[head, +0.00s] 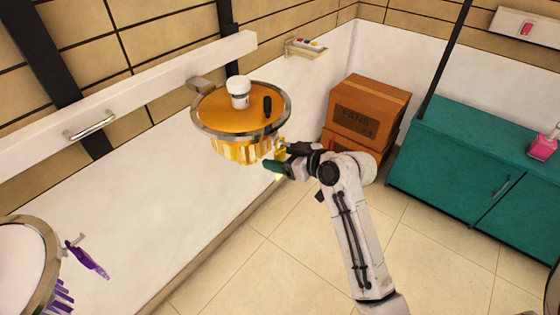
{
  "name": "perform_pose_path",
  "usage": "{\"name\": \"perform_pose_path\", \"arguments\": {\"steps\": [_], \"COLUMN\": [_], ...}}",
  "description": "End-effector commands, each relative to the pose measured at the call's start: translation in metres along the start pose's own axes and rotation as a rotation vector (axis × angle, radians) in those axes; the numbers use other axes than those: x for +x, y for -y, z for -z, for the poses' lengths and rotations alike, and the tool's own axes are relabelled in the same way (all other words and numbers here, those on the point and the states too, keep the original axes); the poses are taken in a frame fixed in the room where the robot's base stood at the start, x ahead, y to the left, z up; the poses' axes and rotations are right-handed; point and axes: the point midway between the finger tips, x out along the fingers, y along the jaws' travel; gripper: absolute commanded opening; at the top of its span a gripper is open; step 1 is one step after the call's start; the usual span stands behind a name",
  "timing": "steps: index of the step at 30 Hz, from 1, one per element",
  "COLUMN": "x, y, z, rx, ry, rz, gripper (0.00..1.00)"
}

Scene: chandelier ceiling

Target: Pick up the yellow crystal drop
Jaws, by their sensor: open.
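A yellow crystal drop (280,148) shows at the right side of the round yellow chandelier (200,120), just below its metal rim. My gripper (275,157) is open, with its dark green fingers right at this drop. The fingers and wrist hide part of the drop, and I cannot tell if they touch it. A fringe of several yellow drops (236,151) hangs under the chandelier, close to the left of my fingertips.
A white jar (238,92) and a black object (267,106) stand on the chandelier's top. A second ring (45,260) with purple drops (88,262) is at lower left. Cardboard boxes (368,108) and a teal cabinet (455,160) stand behind. The tiled floor (250,275) is clear.

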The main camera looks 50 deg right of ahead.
Motion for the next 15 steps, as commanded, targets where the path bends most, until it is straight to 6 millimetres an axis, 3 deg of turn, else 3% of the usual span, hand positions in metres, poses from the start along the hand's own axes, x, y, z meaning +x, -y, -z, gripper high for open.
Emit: {"name": "perform_pose_path", "arguments": {"steps": [2, 15], "x": [-0.0002, -0.0004], "y": [0.0000, 0.0001], "z": [-0.0002, -0.0003], "rx": [0.000, 0.001], "ry": [0.000, 0.000], "rz": [0.000, 0.000], "gripper": [0.65, 0.23]}}
